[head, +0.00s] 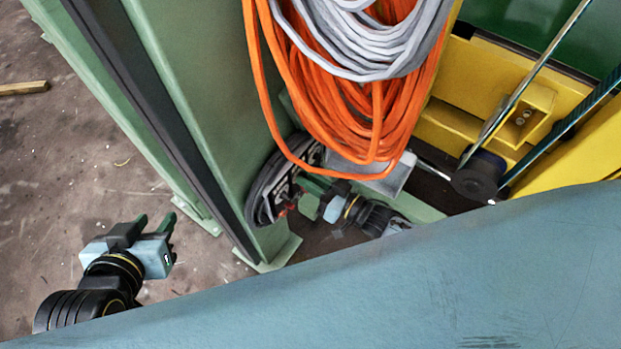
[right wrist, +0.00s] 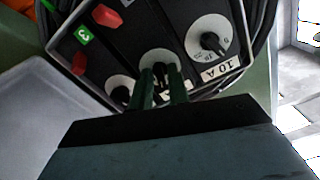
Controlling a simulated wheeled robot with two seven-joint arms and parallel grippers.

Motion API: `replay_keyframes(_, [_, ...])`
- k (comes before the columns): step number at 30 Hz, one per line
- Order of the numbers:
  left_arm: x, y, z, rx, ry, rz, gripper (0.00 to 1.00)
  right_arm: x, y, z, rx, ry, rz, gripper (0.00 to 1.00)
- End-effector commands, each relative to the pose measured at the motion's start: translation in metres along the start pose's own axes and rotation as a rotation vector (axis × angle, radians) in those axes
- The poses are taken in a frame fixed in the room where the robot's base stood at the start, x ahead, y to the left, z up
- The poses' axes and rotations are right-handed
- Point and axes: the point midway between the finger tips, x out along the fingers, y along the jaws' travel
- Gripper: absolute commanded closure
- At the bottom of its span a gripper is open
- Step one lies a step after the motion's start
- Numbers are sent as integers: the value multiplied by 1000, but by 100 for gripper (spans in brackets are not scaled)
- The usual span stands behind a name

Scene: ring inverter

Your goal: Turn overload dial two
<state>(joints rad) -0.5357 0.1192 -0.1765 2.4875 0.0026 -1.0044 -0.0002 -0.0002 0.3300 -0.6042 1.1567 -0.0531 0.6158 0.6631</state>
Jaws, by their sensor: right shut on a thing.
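The black control box (head: 266,188) is mounted on the green post in the head view and fills the top of the right wrist view (right wrist: 128,48). Its face carries a row of white dials with black knobs: a right dial (right wrist: 210,37), a middle dial (right wrist: 158,62) and a left dial (right wrist: 119,84). My right gripper (right wrist: 161,78) is shut on the knob of the middle dial, and its fingers hide the lower part. In the head view my right gripper (head: 300,190) reaches the box from the right. My left gripper (head: 154,222) is open and empty, away from the box.
Orange cable (head: 345,120) and grey cable (head: 370,45) hang in coils above the box. Red switches (right wrist: 105,16) sit beside the dials. A green post (head: 190,90) stands between my grippers. A yellow frame (head: 465,100) is at right. Floor (head: 60,180) is open at left.

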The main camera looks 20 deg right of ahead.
Motion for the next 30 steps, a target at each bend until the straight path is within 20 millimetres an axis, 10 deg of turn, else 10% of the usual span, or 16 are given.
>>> replay_keyframes(9, [0,0,0,0,-2,0,64,0,0,0,0,0,0,100])
replay_keyframes(10, [0,0,1,0,-2,0,64,0,0,0,0,0,0,80])
replay_keyframes(12, [0,0,1,0,-2,0,64,0,0,0,-1,0,0,71])
replay_keyframes(30, [-4,-4,12,-2,-72,-8,64,-12,0,0,-1,-3,1,70])
